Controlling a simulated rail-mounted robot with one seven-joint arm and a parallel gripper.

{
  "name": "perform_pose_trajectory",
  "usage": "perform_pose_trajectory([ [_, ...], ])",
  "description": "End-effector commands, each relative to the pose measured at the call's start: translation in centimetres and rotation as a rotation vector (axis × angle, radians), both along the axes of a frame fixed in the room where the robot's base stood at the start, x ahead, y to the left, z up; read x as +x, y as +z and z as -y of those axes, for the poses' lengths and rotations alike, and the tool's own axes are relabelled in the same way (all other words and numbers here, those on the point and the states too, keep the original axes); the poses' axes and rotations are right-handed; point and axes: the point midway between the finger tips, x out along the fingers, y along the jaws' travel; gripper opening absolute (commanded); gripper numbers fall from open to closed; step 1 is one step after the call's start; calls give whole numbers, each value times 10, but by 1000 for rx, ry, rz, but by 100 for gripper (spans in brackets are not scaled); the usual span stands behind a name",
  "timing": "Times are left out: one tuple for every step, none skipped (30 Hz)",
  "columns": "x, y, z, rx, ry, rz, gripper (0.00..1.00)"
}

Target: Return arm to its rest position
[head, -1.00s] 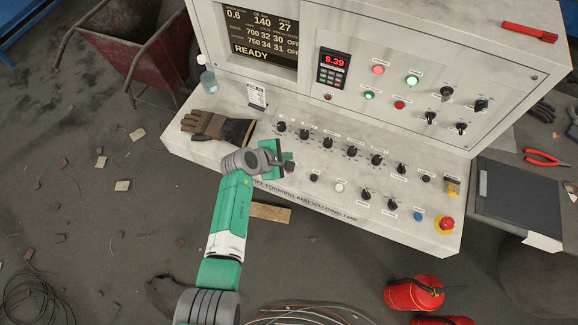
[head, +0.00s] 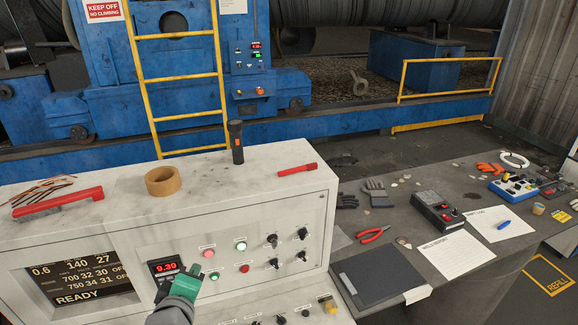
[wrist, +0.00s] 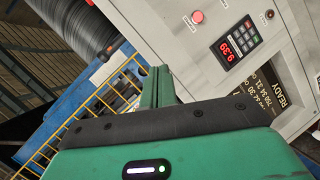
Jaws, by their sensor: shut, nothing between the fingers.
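My gripper (head: 194,270) shows at the bottom of the head view, green with a grey wrist link below it. It is shut and empty, pointing up in front of the console's upright panel. In the picture it overlaps the area just right of and below the red 9.39 display (head: 165,267); I cannot tell the gap to the panel. In the wrist view the shut green fingers (wrist: 162,80) point up, with the display (wrist: 232,45) to their right. Most of my arm is out of view.
The white console (head: 130,222) carries a tape roll (head: 163,181), a flashlight (head: 236,142) and red-handled tools on top. Knobs and lit buttons sit right of my gripper. A grey table (head: 385,237) with pliers, gloves and papers stands right. A yellow ladder (head: 178,75) and blue machine stand behind.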

Motion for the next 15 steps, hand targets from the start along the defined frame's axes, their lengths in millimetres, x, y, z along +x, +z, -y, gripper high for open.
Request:
perform_pose_trajectory([
  [2,48,22,104,-36,57,0],
  [1,72,34,170,-53,91,0],
  [-2,105,50,260,-73,138,0],
  [-6,130,62,326,-84,174,0],
  [-10,154,75,391,-94,211,0],
  [-19,186,91,476,-104,258,0],
  [-26,209,103,539,-107,296,0],
  [-35,232,115,600,-107,333,0],
  [-48,262,131,681,-105,383,0],
  [-59,285,143,740,-101,422,0],
  [-72,306,154,797,-91,459,0],
  [-89,334,168,872,-75,509,0],
  [-103,352,178,922,-63,545,0],
  [-117,370,186,970,-46,578,0],
  [-136,390,196,1028,-22,618,0],
])
